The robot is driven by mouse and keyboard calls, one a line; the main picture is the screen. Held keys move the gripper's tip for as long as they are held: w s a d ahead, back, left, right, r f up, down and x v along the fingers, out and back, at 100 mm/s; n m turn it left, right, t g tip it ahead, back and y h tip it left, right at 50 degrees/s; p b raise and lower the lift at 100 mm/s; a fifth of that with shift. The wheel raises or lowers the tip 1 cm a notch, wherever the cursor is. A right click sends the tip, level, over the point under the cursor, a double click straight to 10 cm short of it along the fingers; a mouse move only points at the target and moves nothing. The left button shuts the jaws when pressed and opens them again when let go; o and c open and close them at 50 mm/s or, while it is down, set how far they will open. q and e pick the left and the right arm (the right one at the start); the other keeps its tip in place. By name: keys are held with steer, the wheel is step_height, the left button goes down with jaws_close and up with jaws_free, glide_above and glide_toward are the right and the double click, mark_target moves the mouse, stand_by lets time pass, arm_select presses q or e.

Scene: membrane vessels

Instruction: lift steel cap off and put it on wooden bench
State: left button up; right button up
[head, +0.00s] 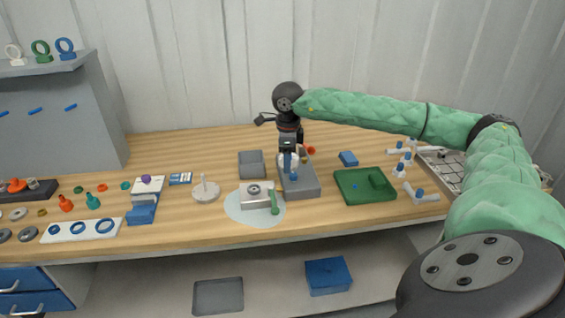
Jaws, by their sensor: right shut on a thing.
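My right gripper (287,150) points down over a grey block-like stand (300,191) near the middle of the wooden bench (338,219). It is shut on a pale, rounded thing (281,160), most likely the steel cap, which the fingers partly hide. I cannot tell whether this thing touches what is below it. A small blue part (293,178) shows just under the fingers. Left of the stand, a silver box with a round top (252,198) and a green handle (274,203) sits on a pale round mat (236,212). My left gripper is not in view.
A grey tray (251,175) stands left of the gripper, and a green tray (350,197) and white-blue fittings (404,163) stand to the right. A white disc with a post (205,196) and several rings and small parts fill the left. The bench's back left is clear.

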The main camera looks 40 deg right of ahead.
steer(key=shift+r, duration=1.4)
